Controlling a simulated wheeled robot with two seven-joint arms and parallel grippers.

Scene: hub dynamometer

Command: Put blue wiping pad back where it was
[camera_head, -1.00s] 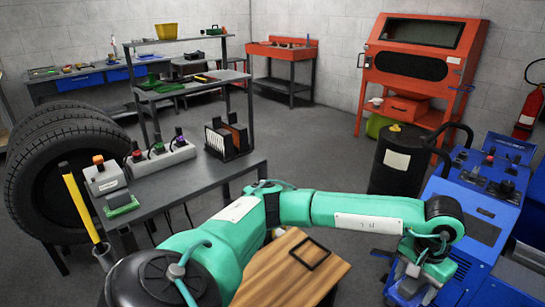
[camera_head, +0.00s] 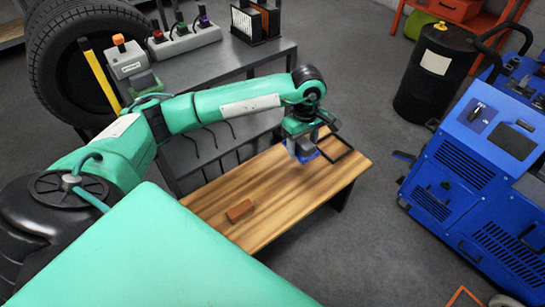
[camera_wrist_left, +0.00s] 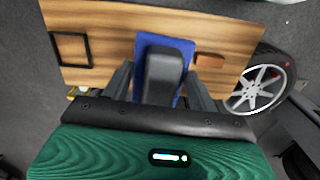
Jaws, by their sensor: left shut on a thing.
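The blue wiping pad (camera_wrist_left: 150,42) has a dark block-shaped grip (camera_wrist_left: 165,72) on top, which sits between the fingers of my left gripper (camera_wrist_left: 160,80). In the head view my left gripper (camera_head: 302,145) points down over the wooden bench (camera_head: 285,205), shut on the pad (camera_head: 308,157). A black square outline (camera_head: 351,155) lies on the bench top, just right of the pad in the head view. In the wrist view the outline (camera_wrist_left: 88,47) is left of the pad, apart from it. I cannot tell whether the pad touches the bench. My right gripper is not in view.
A brown block (camera_head: 240,211) lies on the bench, left of the pad. A grey table (camera_head: 190,75) with a switch box stands behind. A black drum (camera_head: 433,75) and a blue machine (camera_head: 470,165) stand to the right. The floor between bench and machine is clear.

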